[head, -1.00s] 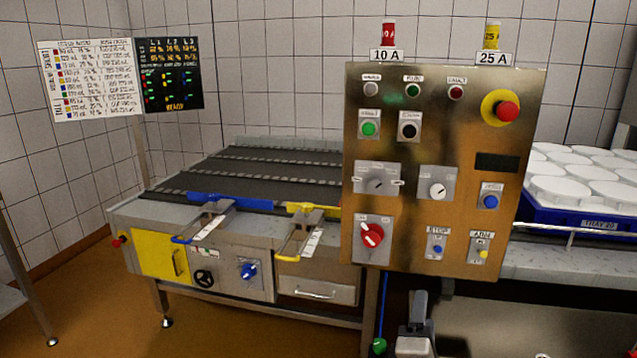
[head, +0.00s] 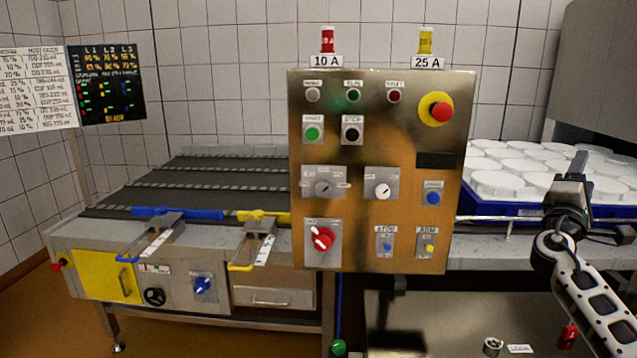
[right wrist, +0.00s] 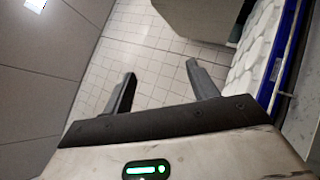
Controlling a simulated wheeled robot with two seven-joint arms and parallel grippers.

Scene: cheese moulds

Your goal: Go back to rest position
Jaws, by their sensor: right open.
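My right gripper (head: 579,162) is raised at the right of the head view, its fingers pointing up in front of the tray of white moulds. In the right wrist view my right gripper (right wrist: 162,70) shows two dark fingers spread apart with nothing between them. Behind the gap is only tiled wall. My left gripper is in neither view now.
A brass control panel (head: 370,230) stands in the middle, left of my right gripper. A conveyor (head: 200,170) with yellow and blue clamps is at the left. A blue tray (head: 490,208) of white moulds (head: 500,183) is at the right. A red object (head: 567,336) lies low right.

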